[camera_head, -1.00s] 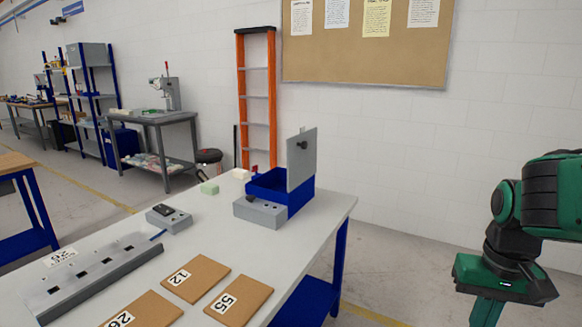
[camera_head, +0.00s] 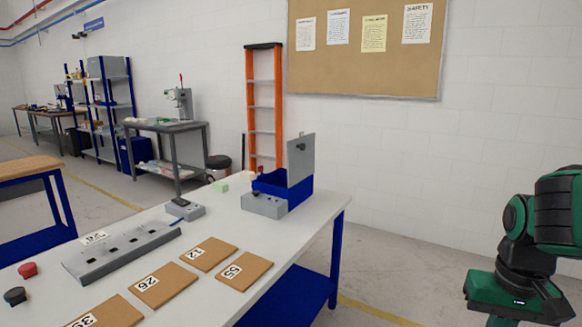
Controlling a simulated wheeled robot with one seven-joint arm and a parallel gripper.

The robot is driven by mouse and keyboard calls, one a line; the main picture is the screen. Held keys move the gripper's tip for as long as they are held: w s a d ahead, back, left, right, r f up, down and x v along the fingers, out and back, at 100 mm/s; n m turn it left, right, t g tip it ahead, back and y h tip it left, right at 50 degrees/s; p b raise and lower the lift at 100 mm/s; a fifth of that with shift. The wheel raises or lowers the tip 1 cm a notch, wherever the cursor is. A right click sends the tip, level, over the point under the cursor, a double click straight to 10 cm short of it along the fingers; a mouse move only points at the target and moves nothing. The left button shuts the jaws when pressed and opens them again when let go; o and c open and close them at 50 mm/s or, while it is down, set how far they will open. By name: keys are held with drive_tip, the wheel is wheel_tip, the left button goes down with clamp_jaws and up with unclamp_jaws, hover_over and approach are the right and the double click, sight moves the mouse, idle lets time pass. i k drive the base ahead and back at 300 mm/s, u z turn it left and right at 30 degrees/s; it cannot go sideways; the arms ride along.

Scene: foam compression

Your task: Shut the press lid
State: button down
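The press stands at the far right end of the white table. It has a blue box (camera_head: 268,183) and a grey front block (camera_head: 263,204). Its grey lid (camera_head: 300,158) stands open and upright at the right side of the box, with a dark knob on its face. My green and black arm is at the right edge of the picture, well apart from the press. The fingers of my gripper are below the picture; only the green wrist part shows.
The white table (camera_head: 216,275) holds numbered brown boards (camera_head: 208,254), a grey slotted tray (camera_head: 122,250), a small grey device (camera_head: 185,210), a pale green block (camera_head: 219,186), and red (camera_head: 27,270) and black knobs. Floor to the right of the table is clear.

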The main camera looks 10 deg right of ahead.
sight(306, 157)
drive_tip(key=z, duration=0.15)
drive_tip(key=i, duration=0.9)
drive_tip(key=u, duration=0.1)
drive_tip(key=k, duration=0.65)
drive_tip(key=u, duration=0.25)
drive_tip(key=i, duration=1.15)
drive_tip(key=z, duration=0.4)
